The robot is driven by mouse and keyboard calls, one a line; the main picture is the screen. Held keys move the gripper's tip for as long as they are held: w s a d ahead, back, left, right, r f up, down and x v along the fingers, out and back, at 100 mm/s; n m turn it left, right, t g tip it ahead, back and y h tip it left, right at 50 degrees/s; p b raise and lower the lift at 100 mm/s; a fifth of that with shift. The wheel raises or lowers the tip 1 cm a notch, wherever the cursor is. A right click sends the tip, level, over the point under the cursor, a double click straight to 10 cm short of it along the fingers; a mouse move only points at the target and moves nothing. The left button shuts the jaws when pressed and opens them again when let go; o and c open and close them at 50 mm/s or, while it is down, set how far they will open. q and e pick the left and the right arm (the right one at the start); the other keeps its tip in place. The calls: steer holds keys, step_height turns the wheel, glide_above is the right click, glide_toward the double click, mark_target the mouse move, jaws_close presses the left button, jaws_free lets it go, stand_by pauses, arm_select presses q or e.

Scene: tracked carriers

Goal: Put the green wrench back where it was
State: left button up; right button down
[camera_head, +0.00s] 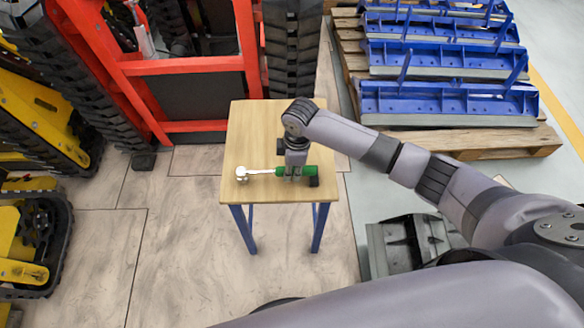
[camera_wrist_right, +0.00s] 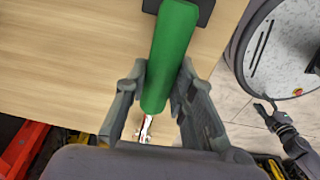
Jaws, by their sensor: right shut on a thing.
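The green wrench (camera_head: 262,171) lies across the wooden table, its pale shaft and head pointing left and its green handle to the right. My right gripper (camera_head: 292,176) comes down over the handle and is shut on it. In the right wrist view the green handle (camera_wrist_right: 172,55) runs between the two fingers of the right gripper (camera_wrist_right: 160,120). Whether the wrench touches the tabletop is unclear. A dark block (camera_wrist_right: 205,10) sits by the handle's end. What looks like my left gripper (camera_wrist_right: 266,108) shows small at the right of the wrist view, its jaw state unclear.
The small table (camera_head: 240,140) has blue legs and bare top around the wrench. A red frame (camera_head: 185,66) stands behind it. Blue carriers (camera_head: 450,100) rest on a wooden pallet (camera_head: 510,142) at the right. Yellow tracked machines (camera_head: 40,120) stand at the left. Floor at the front left is clear.

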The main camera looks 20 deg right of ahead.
steer(key=shift+f, duration=0.1)
steer(key=c, duration=1.3)
jaws_free()
steer(key=shift+c, duration=0.2)
step_height(320, 180, up, 12)
steer(key=p, duration=0.1)
steer(key=shift+s+d, duration=0.35)
steer(key=shift+d, duration=0.1)
